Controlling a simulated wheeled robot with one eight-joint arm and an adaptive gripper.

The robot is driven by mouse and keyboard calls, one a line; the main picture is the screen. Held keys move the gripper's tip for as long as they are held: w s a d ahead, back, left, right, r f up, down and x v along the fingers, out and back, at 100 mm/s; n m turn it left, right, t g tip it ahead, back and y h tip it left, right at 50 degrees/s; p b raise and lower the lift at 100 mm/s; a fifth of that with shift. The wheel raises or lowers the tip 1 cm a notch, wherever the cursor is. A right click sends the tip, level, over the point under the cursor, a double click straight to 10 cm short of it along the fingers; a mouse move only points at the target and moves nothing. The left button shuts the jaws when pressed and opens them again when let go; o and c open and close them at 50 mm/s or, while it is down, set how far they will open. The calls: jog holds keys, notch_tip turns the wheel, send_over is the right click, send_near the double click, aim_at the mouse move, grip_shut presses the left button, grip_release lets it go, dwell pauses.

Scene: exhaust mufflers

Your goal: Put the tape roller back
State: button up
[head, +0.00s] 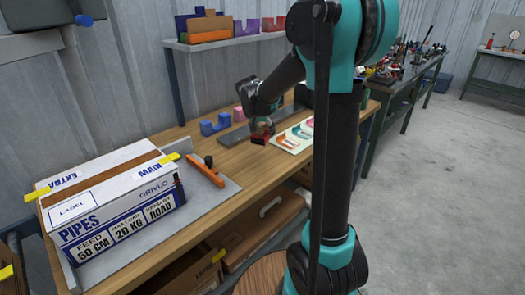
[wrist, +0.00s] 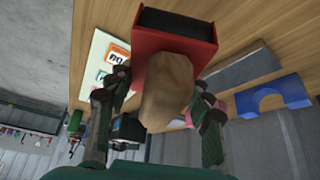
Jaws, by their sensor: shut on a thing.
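My gripper (head: 262,122) is above the middle of the wooden workbench (head: 185,140). In the wrist view my gripper (wrist: 158,95) is shut on a tool with a tan rounded handle (wrist: 167,85) and a red head with a black face (wrist: 175,42), seemingly the tape roller. The red head (head: 260,138) shows small in the head view, low over the bench or touching it; I cannot tell which. A pale board with coloured tool shapes (head: 292,141) lies just right of it; part of the board (wrist: 100,58) shows in the wrist view.
A grey plate (head: 236,136) and a blue arched block (head: 214,124) lie beside my gripper. A PIPES box (head: 110,205) and an orange tool with a black knob (head: 206,173) are on a grey sheet at left. A shelf with coloured holders (head: 225,40) hangs behind.

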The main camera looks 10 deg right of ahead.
aim_at(258, 136)
notch_tip(258, 136, down, 9)
jog(key=shift+f, duration=0.15)
dwell(0.4)
jog(key=o, duration=1.5)
jog(key=v, duration=1.1)
jog(key=shift+s+a+r, duration=0.1)
jog(key=shift+s+r, duration=0.1)
jog(key=shift+r, duration=0.15)
jog(key=s+d+f+n+y, duration=0.1)
jog(key=s+f, duration=0.3)
jog(key=s, duration=0.4)
jog(key=s+d+f+n+y, duration=0.1)
jog(key=s+d+f+n, duration=0.1)
jog(key=s, duration=0.7)
jog(key=s+d+f+n+g+y, duration=0.1)
jog(key=s+d+f+n, duration=0.1)
jog(key=s+f, duration=0.3)
jog(key=shift+s+d+f+n, duration=0.15)
jog(key=shift+s+n, duration=0.2)
jog(key=shift+s, duration=0.75)
jog(key=shift+s+d+f+n, duration=0.15)
jog(key=shift+s+n, duration=0.2)
jog(key=shift+s, duration=0.7)
